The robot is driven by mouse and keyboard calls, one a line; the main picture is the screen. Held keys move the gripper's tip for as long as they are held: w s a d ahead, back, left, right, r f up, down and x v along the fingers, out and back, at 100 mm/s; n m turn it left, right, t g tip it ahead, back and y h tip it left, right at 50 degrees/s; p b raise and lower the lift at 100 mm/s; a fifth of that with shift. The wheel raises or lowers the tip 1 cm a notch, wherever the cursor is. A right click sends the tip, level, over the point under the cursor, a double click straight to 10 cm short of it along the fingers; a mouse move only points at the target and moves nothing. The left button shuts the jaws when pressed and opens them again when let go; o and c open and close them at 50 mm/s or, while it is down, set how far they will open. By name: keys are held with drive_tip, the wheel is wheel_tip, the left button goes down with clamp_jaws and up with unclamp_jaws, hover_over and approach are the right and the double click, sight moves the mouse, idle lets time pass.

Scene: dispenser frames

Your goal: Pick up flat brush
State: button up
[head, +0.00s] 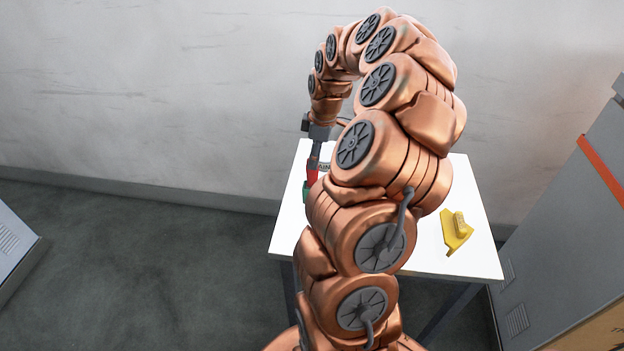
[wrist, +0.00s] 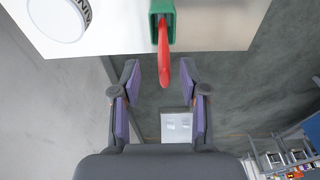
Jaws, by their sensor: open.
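A red handle (wrist: 163,60) sticks out from a green boxy part (wrist: 175,32) at the table edge in the wrist view; this looks like the flat brush, its bristles not visible. In the head view the red part (head: 312,174) and green part (head: 306,191) show at the table's left edge, partly behind my arm. My gripper (wrist: 161,72) is open, with one finger on each side of the red handle's end in the picture. No contact shows, and I cannot tell the depth between them. In the head view my gripper (head: 315,158) is just above the red part.
The white table (head: 429,262) holds a yellow tool-like object (head: 457,231) at right. A white round lid (wrist: 60,17) with dark letters lies near the green part. A grey cabinet (head: 575,230) stands close at right.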

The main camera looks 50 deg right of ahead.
sight(311, 171)
drive_tip(key=shift+w+a+f+p, duration=0.15)
drive_tip(key=shift+f+p, duration=0.25)
drive_tip(key=shift+f, duration=0.5)
drive_tip(key=shift+a+f+p, duration=0.2)
drive_tip(key=shift+f+p, duration=0.25)
drive_tip(key=shift+f, duration=0.4)
drive_tip(key=shift+w+a+f+p, duration=0.15)
drive_tip(key=shift+f+p, duration=0.25)
drive_tip(key=shift+f, duration=0.5)
drive_tip(key=shift+s, duration=0.1)
clamp_jaws()
